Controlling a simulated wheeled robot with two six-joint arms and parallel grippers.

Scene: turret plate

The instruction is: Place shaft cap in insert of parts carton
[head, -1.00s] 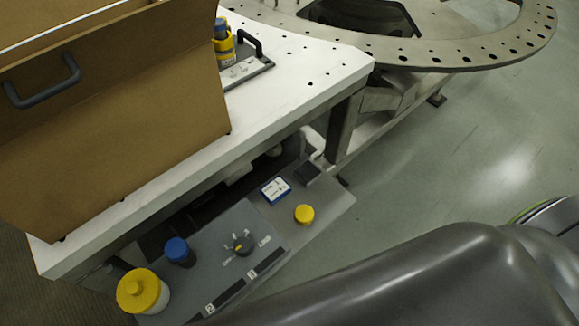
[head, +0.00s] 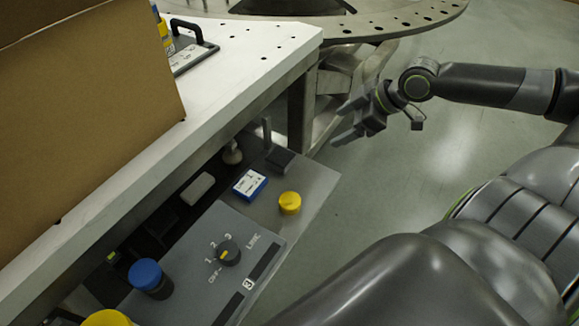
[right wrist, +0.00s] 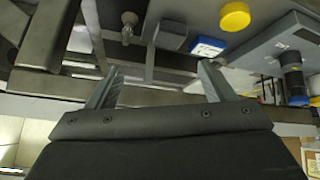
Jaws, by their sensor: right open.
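The parts carton (head: 90,110) is a tall brown cardboard box on the white table at the left; its inside and insert are hidden. A round yellow cap (head: 290,203) sits on the grey panel below the table edge, and also shows in the right wrist view (right wrist: 235,16). A blue-topped cylinder (head: 146,274) stands nearer on the panel. I cannot tell for certain which piece is the shaft cap. My right gripper (head: 345,126) is open and empty, beyond and right of the yellow cap; its fingers (right wrist: 160,70) are apart in its wrist view. My left gripper is not in view.
A blue-and-white box (head: 250,184) and a dial (head: 228,252) are on the panel. The white table edge (head: 215,112) overhangs it. A large holed metal ring plate (head: 390,22) stands behind. The floor (head: 400,175) on the right is clear.

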